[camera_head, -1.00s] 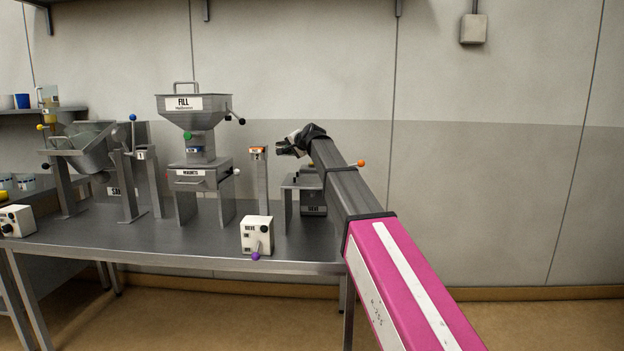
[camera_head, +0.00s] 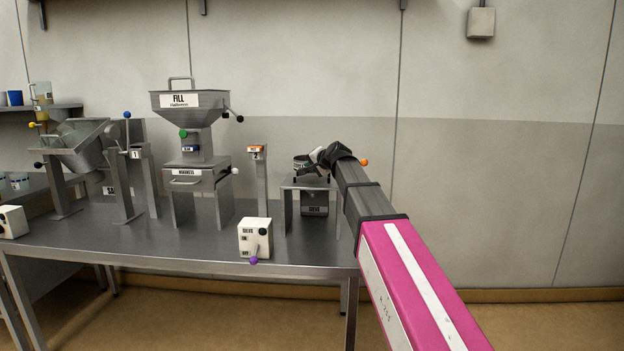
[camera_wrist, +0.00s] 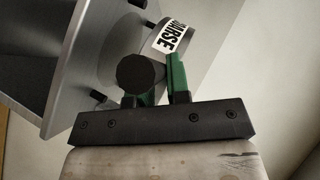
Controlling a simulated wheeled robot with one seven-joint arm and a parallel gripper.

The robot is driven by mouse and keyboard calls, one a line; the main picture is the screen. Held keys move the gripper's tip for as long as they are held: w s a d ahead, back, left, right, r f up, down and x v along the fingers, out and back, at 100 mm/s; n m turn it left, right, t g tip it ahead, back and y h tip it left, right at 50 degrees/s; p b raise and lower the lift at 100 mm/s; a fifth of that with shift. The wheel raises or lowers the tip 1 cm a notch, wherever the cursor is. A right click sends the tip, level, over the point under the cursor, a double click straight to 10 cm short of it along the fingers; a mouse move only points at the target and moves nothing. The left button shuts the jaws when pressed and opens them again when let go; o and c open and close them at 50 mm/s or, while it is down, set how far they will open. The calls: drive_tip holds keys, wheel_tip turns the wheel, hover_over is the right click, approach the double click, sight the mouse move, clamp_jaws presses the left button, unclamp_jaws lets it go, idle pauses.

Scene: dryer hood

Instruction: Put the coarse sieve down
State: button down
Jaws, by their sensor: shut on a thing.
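My gripper (camera_head: 318,158) is over the top of the sieve stand (camera_head: 306,187), a small grey metal frame with a "SIEVE" label. In the wrist view my green fingers (camera_wrist: 162,78) are shut on the round dark handle (camera_wrist: 139,73) of the coarse sieve (camera_wrist: 172,37). Its white "COARSE" label shows just beyond the fingers. In the head view the sieve (camera_head: 300,162) is small and partly hidden by my gripper, at the stand top. I cannot tell whether it touches the stand. A grey metal plate with dark pegs (camera_wrist: 58,60) is close by on the left in the wrist view.
A post marked 2 (camera_head: 261,180) stands just left of the stand, and a white switch box (camera_head: 255,238) with a purple-knobbed lever is in front. The fill hopper (camera_head: 190,105) is further left.

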sight(312, 187)
drive_tip(key=shift+s+d+f, duration=0.25)
drive_tip(key=shift+f, duration=1.95)
drive_tip(key=c, duration=1.4)
unclamp_jaws()
drive_tip(key=shift+f, duration=0.1)
drive_tip(key=v, duration=1.2)
